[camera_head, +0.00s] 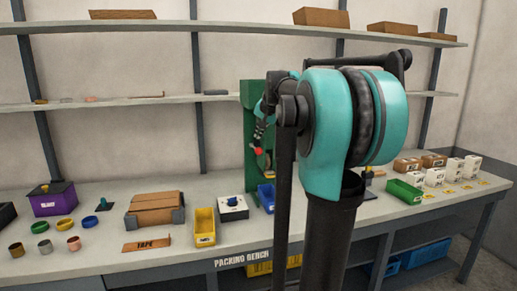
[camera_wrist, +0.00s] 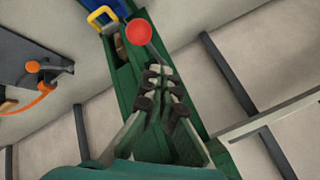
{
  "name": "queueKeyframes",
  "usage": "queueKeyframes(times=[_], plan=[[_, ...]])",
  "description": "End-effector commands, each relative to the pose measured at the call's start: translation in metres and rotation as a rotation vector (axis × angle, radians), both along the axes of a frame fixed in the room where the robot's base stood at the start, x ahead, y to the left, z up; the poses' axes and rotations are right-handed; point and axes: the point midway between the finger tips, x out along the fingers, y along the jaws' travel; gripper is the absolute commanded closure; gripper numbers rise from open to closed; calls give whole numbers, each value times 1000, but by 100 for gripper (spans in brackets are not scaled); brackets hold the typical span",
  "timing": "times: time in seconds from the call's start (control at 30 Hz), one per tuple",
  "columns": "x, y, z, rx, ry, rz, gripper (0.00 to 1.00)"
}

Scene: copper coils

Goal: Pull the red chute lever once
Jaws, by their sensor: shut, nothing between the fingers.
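The chute lever is a red ball (camera_wrist: 139,33) on a thin grey rod, in front of a green chute housing (camera_wrist: 125,78) in the wrist view. My gripper (camera_wrist: 159,74) is shut, its dark fingertips just below the ball, close to the rod. I cannot tell whether they touch the rod. In the head view the red ball (camera_head: 258,151) shows small in front of the green housing (camera_head: 248,165), right below my gripper (camera_head: 260,133). My arm hides the right part of the housing.
A blue bin (camera_head: 266,197) stands at the foot of the housing. A yellow bin (camera_head: 204,227), a white box with a dark knob (camera_head: 233,207) and a cardboard box (camera_head: 155,211) stand left of it. A green bin (camera_head: 404,191) stands to the right. Shelves (camera_head: 120,103) run behind.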

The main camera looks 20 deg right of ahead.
Motion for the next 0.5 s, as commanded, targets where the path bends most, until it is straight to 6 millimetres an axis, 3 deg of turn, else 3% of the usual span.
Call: queueKeyframes(times=[0.3,0.5], plan=[[3,0,27,0,0,0,100],[3,0,31,0,0,0,100]])
